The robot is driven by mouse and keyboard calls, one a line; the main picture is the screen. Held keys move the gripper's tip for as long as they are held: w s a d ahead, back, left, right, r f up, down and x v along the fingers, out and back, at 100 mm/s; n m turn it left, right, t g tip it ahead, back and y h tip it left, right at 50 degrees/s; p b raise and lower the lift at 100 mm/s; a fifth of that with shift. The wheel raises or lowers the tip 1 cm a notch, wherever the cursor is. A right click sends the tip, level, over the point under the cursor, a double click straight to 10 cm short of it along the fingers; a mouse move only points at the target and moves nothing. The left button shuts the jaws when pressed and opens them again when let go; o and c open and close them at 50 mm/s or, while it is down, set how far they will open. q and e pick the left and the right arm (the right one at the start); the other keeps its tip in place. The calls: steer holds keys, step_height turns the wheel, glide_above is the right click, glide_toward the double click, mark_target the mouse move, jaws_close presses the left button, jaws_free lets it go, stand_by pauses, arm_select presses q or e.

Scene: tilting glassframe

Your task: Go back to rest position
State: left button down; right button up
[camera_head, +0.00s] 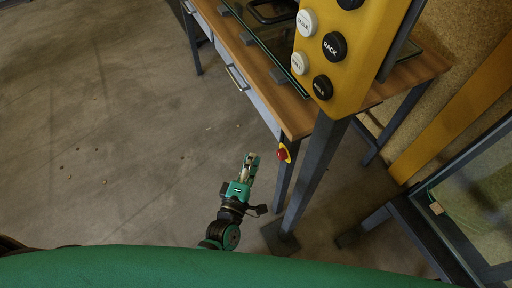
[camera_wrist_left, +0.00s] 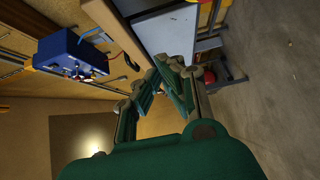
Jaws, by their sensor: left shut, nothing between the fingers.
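My left gripper (camera_head: 250,168) shows in the head view at the lower middle, above bare floor and in front of the wooden table's near corner. Its fingers look closed together, with nothing between them. In the left wrist view the left gripper (camera_wrist_left: 168,65) has its fingertips converging, and they hold nothing. No object touches it in either view. My right gripper is not in view.
A wooden workbench (camera_head: 293,118) with a red emergency button (camera_head: 282,154) stands close to the gripper. A yellow button panel (camera_head: 365,38) stands on a grey post (camera_head: 313,175). A glass frame (camera_head: 478,205) is at right. A blue box (camera_wrist_left: 72,55) shows too.

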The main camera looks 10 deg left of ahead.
arm_select(q)
steer(key=shift+s+a, duration=0.1)
steer(key=shift+s, duration=0.6)
steer(key=s+a+f+m+g+p, duration=0.15)
steer(key=s+f+m+g, duration=0.3)
steer(key=f, duration=0.65)
steer(key=s+a+f+m+g+p, duration=0.1)
steer(key=s+a+f+m+g, duration=0.35)
steer(key=f, duration=0.75)
steer(key=s+a+f+m+g+y, duration=0.1)
steer(key=s+a+f+m+g, duration=0.1)
steer(key=s, duration=0.6)
steer(key=s+a+f+m+g+y+p, duration=0.1)
steer(key=s+a+f+m+g, duration=0.2)
steer(key=s, duration=0.6)
steer(key=s+a+f+m+g+y+p, duration=0.1)
steer(key=s+a+f+m+g, duration=0.1)
steer(key=s+a+f+m, duration=0.2)
steer(key=s+a+f, duration=0.2)
steer(key=s+f, duration=0.2)
steer(key=s, duration=0.1)
steer(key=shift+s+g, duration=0.25)
steer(key=shift+g, duration=0.05)
